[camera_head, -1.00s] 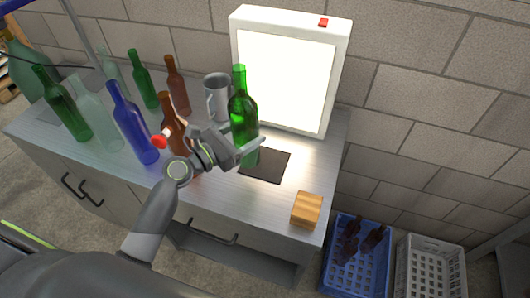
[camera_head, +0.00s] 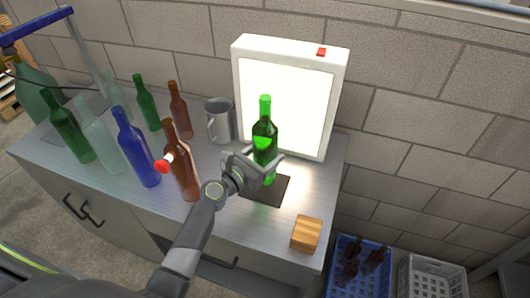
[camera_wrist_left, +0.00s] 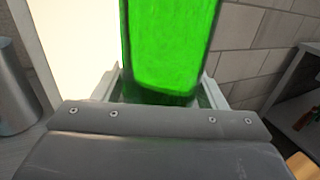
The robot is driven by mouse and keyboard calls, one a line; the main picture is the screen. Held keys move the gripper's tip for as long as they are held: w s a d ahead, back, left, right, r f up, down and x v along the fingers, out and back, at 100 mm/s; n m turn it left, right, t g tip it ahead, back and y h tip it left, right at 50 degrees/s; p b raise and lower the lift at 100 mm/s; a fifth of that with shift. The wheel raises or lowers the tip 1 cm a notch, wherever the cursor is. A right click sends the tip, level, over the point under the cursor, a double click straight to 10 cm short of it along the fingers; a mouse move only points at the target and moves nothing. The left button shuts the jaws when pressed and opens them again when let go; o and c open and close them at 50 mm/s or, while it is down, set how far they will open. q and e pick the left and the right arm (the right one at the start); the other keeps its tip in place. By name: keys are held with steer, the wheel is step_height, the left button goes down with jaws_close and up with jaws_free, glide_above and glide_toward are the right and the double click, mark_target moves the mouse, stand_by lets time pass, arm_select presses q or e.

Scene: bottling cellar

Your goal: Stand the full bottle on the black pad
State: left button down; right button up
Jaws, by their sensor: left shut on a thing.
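The green bottle (camera_head: 265,138) is upright in my left gripper (camera_head: 267,169), in front of the lit panel. My left gripper is shut around its lower body. In the left wrist view the bottle's glowing green body (camera_wrist_left: 170,45) fills the space between the fingers. The black pad (camera_head: 258,194) lies flat on the worktop, partly hidden behind the gripper and the bottle. The bottle's base appears over the pad's back part; I cannot tell whether it touches. My right gripper is not in view.
A white light box (camera_head: 287,100) stands behind the pad. A wooden block (camera_head: 306,233) sits at the front right. Crates (camera_head: 432,280) are on the floor.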

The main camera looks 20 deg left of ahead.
arm_select(q)
steer(key=shift+f+b, duration=1)
steer(key=shift+f, duration=0.7)
steer(key=shift+f, duration=0.15)
steer(key=shift+c, duration=1.5)
jaws_free()
steer(key=shift+s+f, duration=0.1)
